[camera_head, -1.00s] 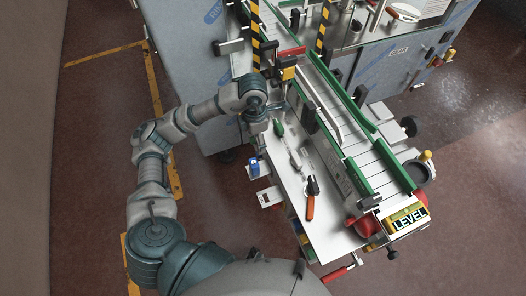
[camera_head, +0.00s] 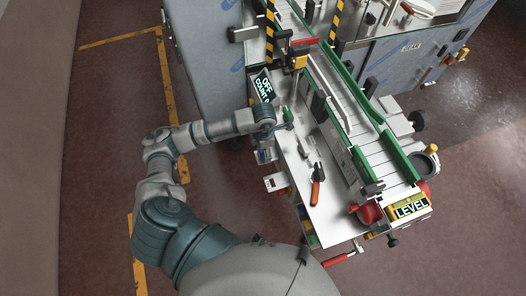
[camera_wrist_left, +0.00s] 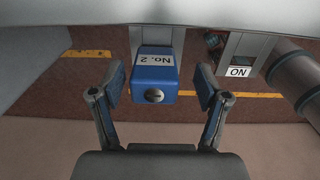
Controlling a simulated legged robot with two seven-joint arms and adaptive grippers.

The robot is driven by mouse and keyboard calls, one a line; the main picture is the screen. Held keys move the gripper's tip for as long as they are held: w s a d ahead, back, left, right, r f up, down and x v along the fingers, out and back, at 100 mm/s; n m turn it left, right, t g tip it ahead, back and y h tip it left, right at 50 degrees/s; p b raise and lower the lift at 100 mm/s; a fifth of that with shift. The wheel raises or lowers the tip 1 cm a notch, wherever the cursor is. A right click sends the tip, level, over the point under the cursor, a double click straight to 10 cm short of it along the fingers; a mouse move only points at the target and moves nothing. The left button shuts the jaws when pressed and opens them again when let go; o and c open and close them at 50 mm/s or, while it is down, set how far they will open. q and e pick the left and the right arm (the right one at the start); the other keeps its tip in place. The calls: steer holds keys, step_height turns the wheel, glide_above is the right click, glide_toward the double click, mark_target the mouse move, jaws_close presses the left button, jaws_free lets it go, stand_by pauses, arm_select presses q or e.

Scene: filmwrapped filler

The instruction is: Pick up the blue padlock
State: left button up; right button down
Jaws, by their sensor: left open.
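The blue padlock (camera_wrist_left: 155,85) is in the middle of the left wrist view, with a white "No. 2" label and a round keyhole on its face. My left gripper (camera_wrist_left: 159,79) is open, with one blue-padded finger on each side of the padlock and gaps between. In the head view my left gripper is at the machine table's left edge, beneath the wrist, and is hard to make out. The padlock is small and partly hidden there. My right gripper is not in view.
A white table (camera_head: 325,217) holds an orange-handled tool (camera_head: 316,191). A green-railed conveyor (camera_head: 362,137) runs beside it. A "NO" label (camera_wrist_left: 238,72) is right of the padlock.

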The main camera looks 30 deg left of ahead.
arm_select(q)
steer(key=shift+w+f, duration=0.1)
steer(key=shift+f, duration=0.65)
steer(key=shift+a, duration=0.3)
steer(key=shift+a+f, duration=0.1)
steer(key=shift+a, duration=0.25)
steer(key=c, duration=1.1)
steer(key=shift+d, duration=0.15)
steer(key=shift+c, duration=1.2)
steer(key=shift+d, duration=0.3)
jaws_close()
